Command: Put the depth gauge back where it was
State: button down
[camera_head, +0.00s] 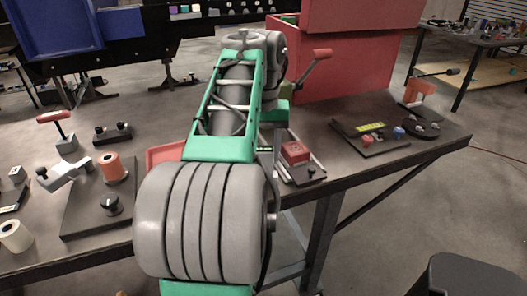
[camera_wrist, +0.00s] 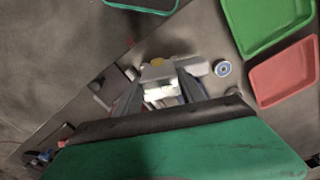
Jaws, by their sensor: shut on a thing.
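In the wrist view my gripper (camera_wrist: 160,72) is shut on a small pale grey-white thing (camera_wrist: 158,92), which I take to be the depth gauge. It sits between the two dark fingers, and its details are blurred. A yellow spot shows just beyond it, and I cannot tell whether it is part of it. Grey pieces lie close around the fingertips. In the head view my own arm hides the gripper and the held thing.
A red tray (camera_wrist: 283,75) and a green tray (camera_wrist: 265,8) lie right in the wrist view, near a round blue-and-white piece (camera_wrist: 222,68). On the bench (camera_head: 320,215) stand a red block (camera_head: 295,152), an orange cylinder (camera_head: 112,168) and a red cabinet (camera_head: 350,60).

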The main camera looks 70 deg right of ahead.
jog(key=shift+f+b, duration=0.4)
jog(key=shift+f, duration=0.05)
jog(key=c, duration=0.7)
grip_release()
notch_tip(320, 180, up, 13)
jog(key=p, duration=1.3)
jog(key=w+a+f+n+h, duration=0.1)
jog(key=w+a+f+n, duration=0.2)
jog(key=w+a, duration=0.4)
jog(key=w+a+f+n, duration=0.2)
jog(key=w+a+n, duration=0.1)
jog(key=w+a, duration=0.45)
jog(key=w+a+f+n+t, duration=0.1)
jog(key=a+f+n, duration=0.1)
jog(key=a, duration=0.6)
jog(key=w+a+f+n+t, duration=0.1)
jog(key=a+f+n, duration=0.2)
jog(key=a+f, duration=0.2)
jog(key=a+f+n+t+y, duration=0.1)
jog(key=a+f+n, duration=0.1)
jog(key=a, duration=0.9)
jog(key=shift+w+a+f+n+b, duration=0.2)
jog(key=shift+w+f+n+b, duration=0.15)
jog(key=shift+f, duration=0.35)
